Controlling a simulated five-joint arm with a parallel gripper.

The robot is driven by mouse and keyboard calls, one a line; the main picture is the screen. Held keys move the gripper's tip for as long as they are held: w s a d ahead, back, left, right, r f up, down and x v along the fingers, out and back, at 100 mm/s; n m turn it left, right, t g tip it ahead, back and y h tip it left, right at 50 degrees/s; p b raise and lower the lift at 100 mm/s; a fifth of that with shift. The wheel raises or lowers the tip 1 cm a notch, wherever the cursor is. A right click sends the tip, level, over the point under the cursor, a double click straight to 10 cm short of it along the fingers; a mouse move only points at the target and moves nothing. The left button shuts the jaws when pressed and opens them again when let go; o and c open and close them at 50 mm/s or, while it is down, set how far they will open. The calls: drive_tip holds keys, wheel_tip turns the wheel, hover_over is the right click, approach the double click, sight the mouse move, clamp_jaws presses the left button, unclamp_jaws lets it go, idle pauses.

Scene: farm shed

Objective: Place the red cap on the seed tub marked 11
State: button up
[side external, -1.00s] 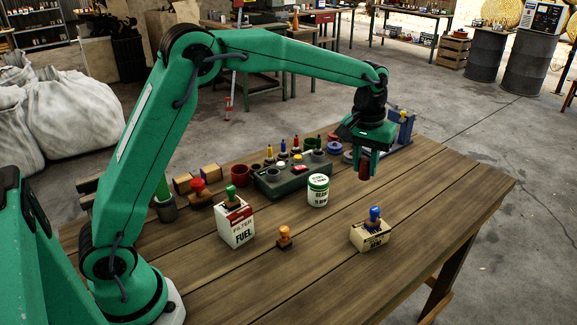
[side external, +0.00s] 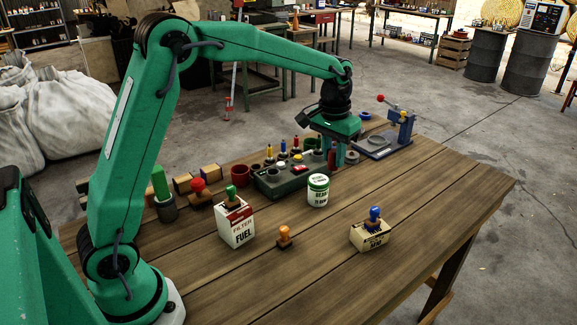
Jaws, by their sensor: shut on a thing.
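My gripper (side external: 334,164) is over the back of the table, pointing down, behind and right of the white tub. It is shut on a dark red, short, round piece, the red cap (side external: 332,158), which shows between its fingers, partly hidden. A white tub with a green top (side external: 318,191) stands upright on the table, just right of the dark green tool block. Its dark print is too small to read surely as 11. The gripper and cap are apart from this tub in the picture.
The dark green block (side external: 285,185) holds several small items. A filter box (side external: 237,228), an orange-knobbed stamp (side external: 285,237) and a cream box with a blue-knobbed stamp (side external: 370,238) stand in front. A blue-grey press (side external: 400,135) stands behind right. The right tabletop is clear.

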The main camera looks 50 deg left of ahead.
drive_tip(key=w+a+f, duration=0.1)
drive_tip(key=a, duration=0.1)
drive_tip(key=w+a+f, duration=0.1)
drive_tip(key=a+f, duration=0.1)
drive_tip(key=a, duration=0.1)
drive_tip(key=w+a+f, duration=0.1)
drive_tip(key=a+f, duration=0.1)
drive_tip(key=a, duration=0.1)
drive_tip(key=shift+w+f, duration=0.15)
drive_tip(key=shift+w, duration=0.05)
drive_tip(key=shift+f, duration=2)
drive_tip(key=shift+f, duration=0.15)
drive_tip(key=o, duration=1)
drive_tip(key=shift+c, duration=0.2)
wheel_tip(320, 180, up, 12)
drive_tip(key=shift+s+r, duration=0.2)
drive_tip(key=shift+s, duration=0.25)
